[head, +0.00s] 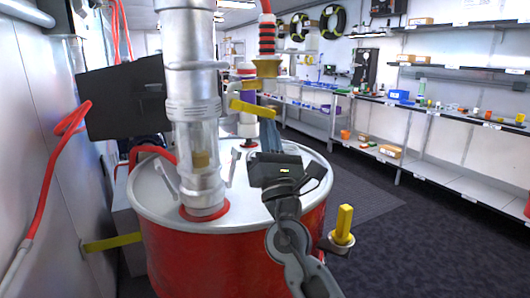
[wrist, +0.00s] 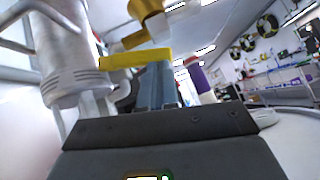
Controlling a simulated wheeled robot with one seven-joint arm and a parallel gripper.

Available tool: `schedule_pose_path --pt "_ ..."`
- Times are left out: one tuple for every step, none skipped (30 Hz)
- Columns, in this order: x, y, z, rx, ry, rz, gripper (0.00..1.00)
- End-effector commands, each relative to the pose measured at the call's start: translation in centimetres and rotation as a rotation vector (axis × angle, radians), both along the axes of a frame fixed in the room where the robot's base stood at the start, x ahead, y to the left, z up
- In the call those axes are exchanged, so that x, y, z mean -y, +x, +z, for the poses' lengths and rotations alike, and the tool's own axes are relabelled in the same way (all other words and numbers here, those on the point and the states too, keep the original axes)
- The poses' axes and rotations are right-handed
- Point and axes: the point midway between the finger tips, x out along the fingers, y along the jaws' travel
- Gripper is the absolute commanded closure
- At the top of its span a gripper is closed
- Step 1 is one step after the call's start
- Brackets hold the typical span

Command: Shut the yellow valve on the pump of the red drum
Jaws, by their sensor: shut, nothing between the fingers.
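The red drum (head: 235,250) stands in the middle of the head view, with a grey lid. A yellow lever (head: 252,108) sits on the pump's pipework above the lid, beneath a brass fitting (head: 267,68). The same lever (wrist: 135,60) lies roughly level across the wrist view. My gripper (head: 269,124) points up from over the lid, shut and empty. Its blue-grey fingertips (wrist: 155,68) are right by the lever, overlapping its right part in view. I cannot tell whether they touch.
A clear pump tube (head: 200,150) rises left of my gripper. A dark box (head: 125,98) stands farther left. Other yellow handles show at the drum's right (head: 343,224) and left (head: 112,242). Shelves (head: 450,120) line the right wall; the floor (head: 430,245) there is clear.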

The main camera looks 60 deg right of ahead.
Motion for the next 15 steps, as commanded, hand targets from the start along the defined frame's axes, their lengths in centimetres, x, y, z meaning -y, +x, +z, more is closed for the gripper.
schedule_pose_path --pt "0.1 -0.1 0.0 -0.016 -0.026 -0.001 1.00" --pt "0.2 -0.2 0.2 -0.015 -0.027 0.000 1.00" --pt "0.3 -0.2 0.4 -0.012 -0.023 0.000 1.00" --pt "0.4 -0.3 0.5 -0.012 -0.022 0.000 1.00" --pt "0.4 -0.3 0.6 -0.012 -0.022 0.000 1.00" --pt "0.5 -0.3 0.8 -0.013 -0.022 0.001 1.00" --pt "0.6 -0.4 0.9 -0.012 -0.021 0.001 1.00" --pt "0.6 -0.4 1.0 -0.012 -0.022 0.000 1.00" --pt "0.7 -0.5 1.1 -0.012 -0.021 0.001 1.00" --pt "0.7 -0.5 1.2 -0.012 -0.021 0.001 1.00" --pt "0.8 -0.5 1.3 -0.012 -0.021 0.001 1.00" --pt "0.8 -0.6 1.4 -0.012 -0.021 0.001 1.00" --pt "0.9 -0.6 1.5 -0.012 -0.021 0.001 1.00" --pt "0.9 -0.6 1.6 -0.012 -0.021 0.001 1.00" --pt "0.9 -0.6 1.6 -0.012 -0.021 0.001 1.00"
